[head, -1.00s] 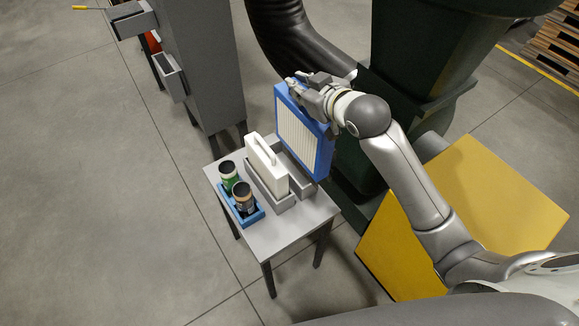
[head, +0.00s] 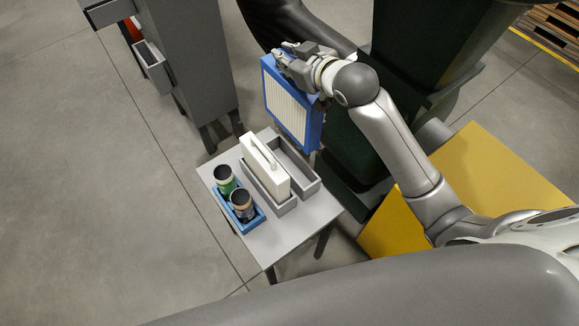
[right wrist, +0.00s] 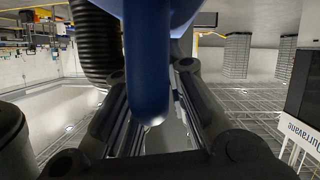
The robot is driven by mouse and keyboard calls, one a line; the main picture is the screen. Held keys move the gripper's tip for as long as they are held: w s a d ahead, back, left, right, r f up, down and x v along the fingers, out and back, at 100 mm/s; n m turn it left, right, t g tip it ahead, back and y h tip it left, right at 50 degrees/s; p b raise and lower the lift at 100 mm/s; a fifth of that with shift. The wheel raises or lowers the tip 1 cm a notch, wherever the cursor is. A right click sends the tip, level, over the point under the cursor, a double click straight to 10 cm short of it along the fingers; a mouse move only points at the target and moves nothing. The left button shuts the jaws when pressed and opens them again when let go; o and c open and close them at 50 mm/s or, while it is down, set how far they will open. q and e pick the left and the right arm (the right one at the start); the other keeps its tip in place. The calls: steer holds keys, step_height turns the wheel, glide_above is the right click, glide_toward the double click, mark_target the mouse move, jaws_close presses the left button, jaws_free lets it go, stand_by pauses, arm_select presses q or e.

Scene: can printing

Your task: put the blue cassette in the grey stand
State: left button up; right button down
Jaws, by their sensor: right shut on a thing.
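The blue cassette (head: 291,106), a blue frame with a white pleated face, is held upright in my right gripper (head: 303,62) by its top edge. In the right wrist view the blue handle (right wrist: 147,60) of the cassette runs between the two fingers of the right gripper (right wrist: 150,120). The grey stand (head: 313,187) is on a small grey table and has two slots. A white cassette with a handle (head: 262,166) stands in its left slot. The right slot is empty. The blue cassette is above and behind the stand, apart from it. My left gripper is out of view.
A blue tray (head: 249,224) with two cans (head: 225,180) (head: 242,203) sits on the table (head: 311,214) left of the stand. A grey cabinet (head: 191,60) with open drawers stands behind left. A dark green machine (head: 400,60) and a yellow surface (head: 480,190) are to the right.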

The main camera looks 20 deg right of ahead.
mark_target(288, 101)
steer(key=shift+s+f+b, duration=0.2)
steer(key=shift+f+b, duration=0.4)
steer(key=shift+f, duration=0.5)
step_height(288, 101, down, 11)
steer(key=b, duration=0.8)
steer(key=shift+f, duration=0.1)
step_height(288, 101, down, 10)
steer(key=shift+p, duration=0.4)
steer(key=c, duration=1.8)
jaws_free()
steer(key=shift+f, duration=0.2)
steer(key=shift+c, duration=0.2)
steer(key=o, duration=0.4)
